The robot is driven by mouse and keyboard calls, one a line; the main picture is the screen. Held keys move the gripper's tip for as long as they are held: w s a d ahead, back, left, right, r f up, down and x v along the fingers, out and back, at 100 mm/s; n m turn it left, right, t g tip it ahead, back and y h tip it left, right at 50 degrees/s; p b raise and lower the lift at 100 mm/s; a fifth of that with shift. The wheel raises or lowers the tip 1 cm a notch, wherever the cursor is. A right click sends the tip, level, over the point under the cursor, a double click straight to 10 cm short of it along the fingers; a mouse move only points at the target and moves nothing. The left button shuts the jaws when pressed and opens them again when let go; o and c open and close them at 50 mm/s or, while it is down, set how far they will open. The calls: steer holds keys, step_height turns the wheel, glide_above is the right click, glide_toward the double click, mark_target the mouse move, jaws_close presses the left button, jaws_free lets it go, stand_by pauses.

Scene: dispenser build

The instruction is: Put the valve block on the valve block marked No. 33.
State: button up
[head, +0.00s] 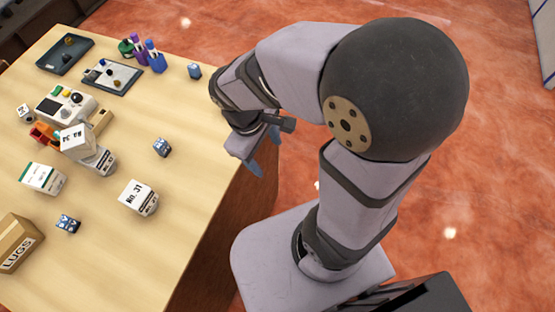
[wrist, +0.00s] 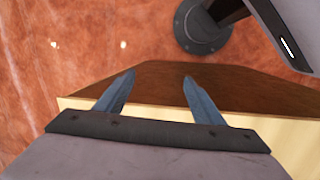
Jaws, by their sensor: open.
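Small dark blue blocks with white markings lie apart on the table: one (head: 162,147) near the middle, one (head: 195,71) near the far right edge and one (head: 67,224) towards the front left. Their markings are too small to read, so I cannot tell which is No. 33. A white numbered block (head: 138,198) appears to read No. 31. Another white numbered block (head: 76,140), its last digit unclear, rests on a further white block (head: 101,162). My gripper (head: 264,150) is open and empty beyond the table's right edge; its two blue fingers show in the wrist view (wrist: 159,76).
A LUGS carton (head: 17,243) and a green-striped white box (head: 43,178) stand at left. A white device (head: 66,103), a dark tray (head: 65,54), a tray with a white sheet (head: 110,77) and blue and purple bottles (head: 154,57) stand behind. The table's right side (head: 185,190) is mostly clear.

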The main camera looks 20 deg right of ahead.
steer(key=shift+s+d+f+m+y, duration=0.2)
steer(key=shift+s+d+m+y, duration=0.25)
steer(key=shift+m, duration=0.8)
steer(key=shift+s+d+f+m+y, duration=0.25)
steer(key=shift+s+m, duration=0.35)
steer(key=shift+m, duration=0.7)
steer(key=shift+s+d+f+m+y, duration=0.15)
steer(key=shift+s+d+m+y, duration=0.3)
steer(key=shift+m, duration=0.8)
